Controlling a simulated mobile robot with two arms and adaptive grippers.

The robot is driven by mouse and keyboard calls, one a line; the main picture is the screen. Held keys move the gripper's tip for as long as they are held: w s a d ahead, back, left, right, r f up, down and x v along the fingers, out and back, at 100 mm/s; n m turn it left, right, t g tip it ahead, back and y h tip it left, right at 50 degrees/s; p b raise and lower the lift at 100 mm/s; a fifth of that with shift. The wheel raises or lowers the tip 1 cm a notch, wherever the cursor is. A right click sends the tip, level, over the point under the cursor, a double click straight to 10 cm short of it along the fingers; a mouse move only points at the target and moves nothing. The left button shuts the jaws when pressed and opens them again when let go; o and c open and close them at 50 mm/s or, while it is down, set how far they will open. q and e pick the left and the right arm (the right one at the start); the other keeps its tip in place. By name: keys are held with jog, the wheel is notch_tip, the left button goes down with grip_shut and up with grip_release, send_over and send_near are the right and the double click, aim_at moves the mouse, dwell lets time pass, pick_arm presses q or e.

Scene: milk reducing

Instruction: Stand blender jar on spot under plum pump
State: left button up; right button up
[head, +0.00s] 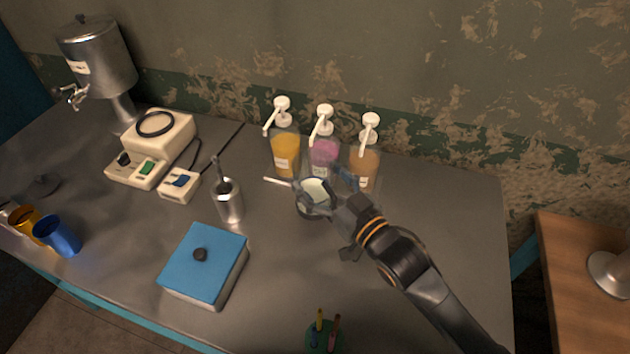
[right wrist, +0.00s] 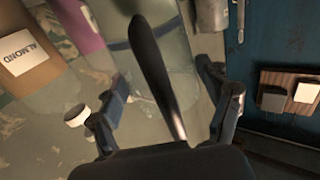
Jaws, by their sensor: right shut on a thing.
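My right gripper (head: 335,203) is shut on the clear blender jar (head: 311,197), in front of the pump bottles. In the right wrist view the fingers (right wrist: 168,110) flank the glass jar (right wrist: 175,60) and its dark handle (right wrist: 150,65). The plum pump (head: 324,153) is the middle bottle, with a white pump top, directly behind the jar; its purple side shows in the right wrist view (right wrist: 80,22). My fingers partly hide the jar, its base and any spot under the pump, so I cannot tell whether it touches the counter. My left gripper is out of view.
A yellow pump bottle (head: 286,155) and an almond pump bottle (head: 366,163) flank the plum one. A metal cup (head: 229,205) stands to the left, with a blue-lidded box (head: 210,265) in front. The blender base (head: 158,135) is farther left. The right counter is clear.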

aim_at(303, 175)
jog(key=shift+x, duration=0.85)
notch_tip(303, 175, down, 3)
jog(key=shift+s+p, duration=0.1)
jog(key=shift+p, duration=0.2)
jog(key=shift+f, duration=0.2)
jog(key=shift+f, duration=0.2)
jog(key=o, duration=1.8)
